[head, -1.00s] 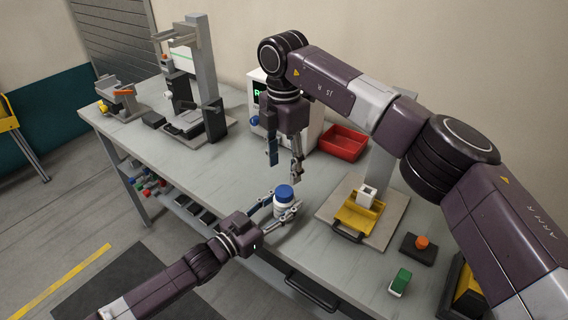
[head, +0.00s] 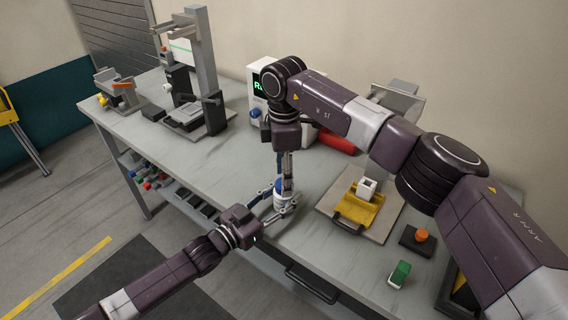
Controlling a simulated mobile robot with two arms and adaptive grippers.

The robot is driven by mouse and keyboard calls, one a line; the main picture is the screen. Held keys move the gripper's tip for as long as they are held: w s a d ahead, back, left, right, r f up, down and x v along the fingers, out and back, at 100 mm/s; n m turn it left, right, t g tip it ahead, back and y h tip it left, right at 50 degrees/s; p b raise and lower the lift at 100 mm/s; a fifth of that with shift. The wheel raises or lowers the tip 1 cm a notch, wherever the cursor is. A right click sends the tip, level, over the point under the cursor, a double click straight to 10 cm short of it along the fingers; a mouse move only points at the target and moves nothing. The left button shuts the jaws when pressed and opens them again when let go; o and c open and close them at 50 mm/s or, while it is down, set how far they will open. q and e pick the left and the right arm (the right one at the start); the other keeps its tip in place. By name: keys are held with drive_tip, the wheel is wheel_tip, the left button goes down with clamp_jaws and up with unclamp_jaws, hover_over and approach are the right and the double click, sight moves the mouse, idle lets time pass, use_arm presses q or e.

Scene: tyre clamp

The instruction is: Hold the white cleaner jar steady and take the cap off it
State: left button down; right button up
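The white cleaner jar (head: 280,203) stands on the workbench near its front edge. Its blue cap (head: 279,186) is on top and partly hidden by a right finger. My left gripper (head: 279,208) comes in low from the left, with its fingers on either side of the jar's white body; it looks shut on it. My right gripper (head: 284,186) points straight down over the jar. Its fingertips are at cap height, one in front of the cap and the other largely hidden. Whether they press on the cap cannot be seen.
A yellow fixture (head: 357,211) on a grey plate with a black handle stands right of the jar. An orange button box (head: 420,237) and a green block (head: 400,273) lie further right. The red bin (head: 338,139) is behind my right arm.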

use_arm(q)
drive_tip(key=shift+r, duration=0.1)
use_arm(e)
drive_tip(key=shift+f, duration=0.85)
drive_tip(key=shift+c, duration=0.4)
